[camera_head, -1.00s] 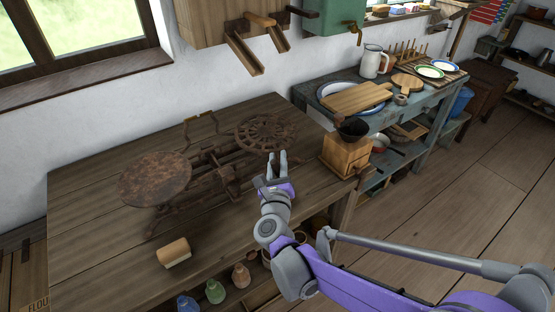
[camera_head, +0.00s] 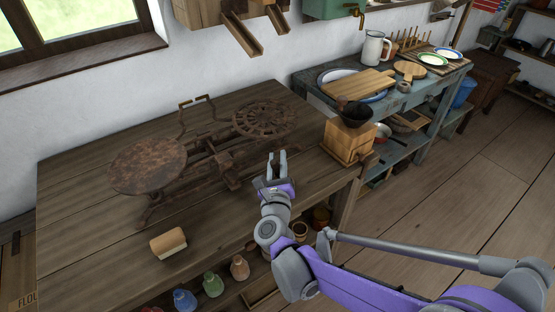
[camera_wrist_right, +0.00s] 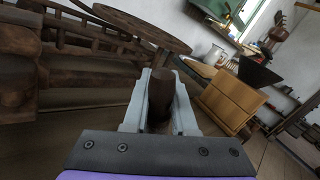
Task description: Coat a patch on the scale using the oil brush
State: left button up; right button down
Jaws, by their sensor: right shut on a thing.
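The scale (camera_head: 222,158) is dark, rusty metal. It stands on the wooden table, with a round flat plate (camera_head: 148,166) at left and a spoked round plate (camera_head: 264,118) at right. My right gripper (camera_head: 277,164) is above the table, in front of the spoked plate and apart from the scale. In the right wrist view it is shut on a dark brown rounded piece, apparently the oil brush's handle (camera_wrist_right: 160,92). The brush's bristles are hidden in both views. My left gripper is not in view.
A wooden block with a pale side (camera_head: 168,243) lies at the table's front. A wooden grinder with a black bowl (camera_head: 348,142) stands at the right corner. Coloured bottles (camera_head: 213,284) sit on a shelf below the front edge. The table's front left is bare.

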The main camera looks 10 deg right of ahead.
jog(key=shift+f+b, duration=0.35)
jog(key=shift+f, duration=0.3)
dwell(1.6)
jog(key=shift+r, duration=0.1)
notch_tip(320, 180, up, 7)
jog(key=p, duration=0.5)
dwell(0.9)
